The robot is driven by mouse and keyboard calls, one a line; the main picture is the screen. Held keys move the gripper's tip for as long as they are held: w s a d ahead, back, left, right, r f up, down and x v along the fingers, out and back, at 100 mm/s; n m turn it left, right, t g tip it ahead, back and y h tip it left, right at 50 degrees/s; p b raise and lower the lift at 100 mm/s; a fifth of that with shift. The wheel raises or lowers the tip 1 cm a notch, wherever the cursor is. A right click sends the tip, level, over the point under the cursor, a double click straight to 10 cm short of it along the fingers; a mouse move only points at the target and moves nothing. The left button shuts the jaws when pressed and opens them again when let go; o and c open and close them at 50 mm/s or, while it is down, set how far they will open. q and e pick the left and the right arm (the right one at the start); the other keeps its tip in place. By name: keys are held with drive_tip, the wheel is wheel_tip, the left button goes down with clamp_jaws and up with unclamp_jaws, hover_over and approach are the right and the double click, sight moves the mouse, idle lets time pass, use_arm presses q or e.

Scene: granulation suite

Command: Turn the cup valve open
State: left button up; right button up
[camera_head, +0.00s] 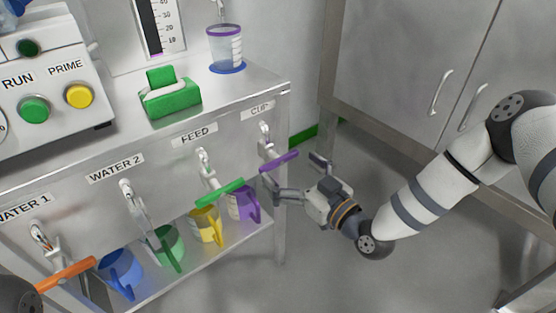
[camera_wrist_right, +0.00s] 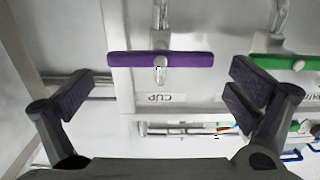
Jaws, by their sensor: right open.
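The cup valve's purple bar handle (camera_head: 279,162) sits under the CUP label (camera_head: 260,110), at the right end of the bench's front panel. In the right wrist view the purple handle (camera_wrist_right: 185,60) lies crosswise near the top middle, beyond the fingertips. My right gripper (camera_head: 294,172) is open and empty, just to the right of the handle in the head view. In the wrist view the right gripper's fingers (camera_wrist_right: 160,85) are spread wide, with the handle between their lines; no contact shows. A dark part of my left arm shows at the lower left; I make out no left gripper.
The green feed handle (camera_head: 220,193) is close on the left. Below the valves, a purple jug (camera_head: 243,203) and a yellow jug (camera_head: 205,224) stand on a shelf. A clear cup (camera_head: 226,47) stands on the bench top.

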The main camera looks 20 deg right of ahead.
sight(282, 161)
use_arm(q)
drive_tip(key=shift+f, duration=0.25)
use_arm(e)
drive_tip(key=shift+x, duration=2)
drive_tip(key=c, duration=0.9)
